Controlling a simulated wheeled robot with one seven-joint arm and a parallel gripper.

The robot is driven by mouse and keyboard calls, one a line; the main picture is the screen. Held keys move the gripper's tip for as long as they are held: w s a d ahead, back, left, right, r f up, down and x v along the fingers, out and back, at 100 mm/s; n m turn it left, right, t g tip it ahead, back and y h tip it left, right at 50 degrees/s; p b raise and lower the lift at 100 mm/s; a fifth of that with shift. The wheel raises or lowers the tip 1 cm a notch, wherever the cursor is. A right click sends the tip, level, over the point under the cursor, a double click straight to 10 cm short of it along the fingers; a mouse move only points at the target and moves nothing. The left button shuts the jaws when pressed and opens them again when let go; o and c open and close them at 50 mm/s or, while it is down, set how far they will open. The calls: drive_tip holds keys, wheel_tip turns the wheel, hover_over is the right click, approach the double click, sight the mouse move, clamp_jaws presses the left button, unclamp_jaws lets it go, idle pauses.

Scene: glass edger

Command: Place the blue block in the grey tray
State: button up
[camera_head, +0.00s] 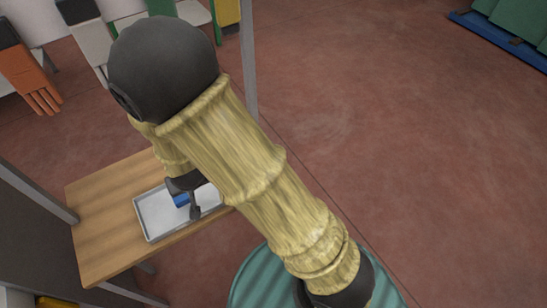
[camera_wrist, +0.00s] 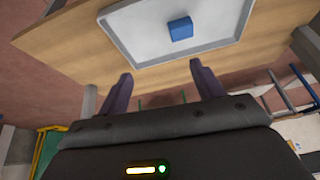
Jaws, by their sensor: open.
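The small blue block (camera_head: 181,200) lies in the grey tray (camera_head: 155,213), on the wooden table. In the wrist view the blue block (camera_wrist: 181,28) rests on the pale floor of the grey tray (camera_wrist: 137,38), inside its raised rim. My gripper (camera_wrist: 163,84) is open and empty, with its two dark fingers spread apart. The block is beyond the fingertips and clear of both. In the head view my gripper (camera_head: 190,197) is over the tray, and my arm hides the tray's right part.
The wooden table (camera_head: 101,221) has bare wood left of the tray. A grey post (camera_head: 248,65) stands behind my arm. A ribbed green round thing (camera_head: 258,279) is at the bottom. Orange gloves (camera_head: 30,78) hang at the upper left. Open reddish floor (camera_head: 390,130) lies to the right.

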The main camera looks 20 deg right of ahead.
drive_tip(key=s+d+r, duration=0.2)
drive_tip(key=d+r, duration=0.2)
drive_tip(key=d, duration=0.3)
drive_tip(key=s+d+r+m+g, duration=0.1)
drive_tip(key=s+d+r, duration=0.2)
drive_tip(key=d, duration=0.5)
drive_tip(key=s+d+r+m+g+h, duration=0.1)
drive_tip(key=s+d+r, duration=0.1)
drive_tip(key=d+r, duration=0.3)
drive_tip(key=shift+s+d, duration=0.4)
drive_tip(key=shift+d, duration=0.8)
